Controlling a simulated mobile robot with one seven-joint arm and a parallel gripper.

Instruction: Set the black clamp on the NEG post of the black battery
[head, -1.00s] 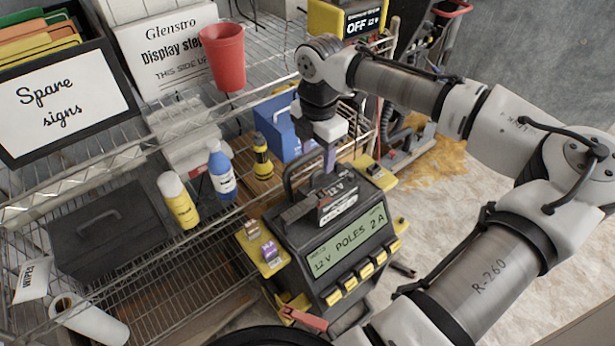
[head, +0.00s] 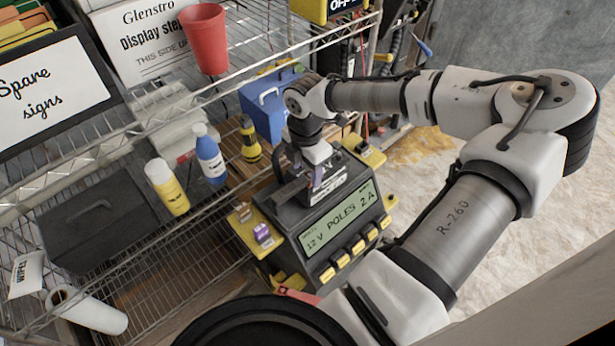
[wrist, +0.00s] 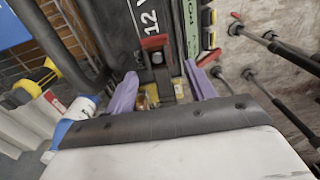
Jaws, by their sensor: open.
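The black battery (head: 328,193) sits on top of the charger and is mostly hidden by my arm in the head view. The wrist view shows its dark case marked 12 V (wrist: 143,22) and a dark post with a red surround (wrist: 155,48). My gripper (head: 316,172) is above the battery, pointing down. In the wrist view its two purple fingers (wrist: 162,90) are apart, with small yellow and brown parts visible between them and nothing clearly gripped. I cannot make out the black clamp or the NEG marking. A red clamp (head: 297,294) lies at the charger's front.
The charger (head: 335,225) reads "12 V POLES 2 A" and has yellow side ledges. A dark upright handle stands left of the battery. Wire shelves on the left hold a yellow bottle (head: 167,187), a blue bottle (head: 210,155) and a red cup (head: 203,38). Floor shows at right.

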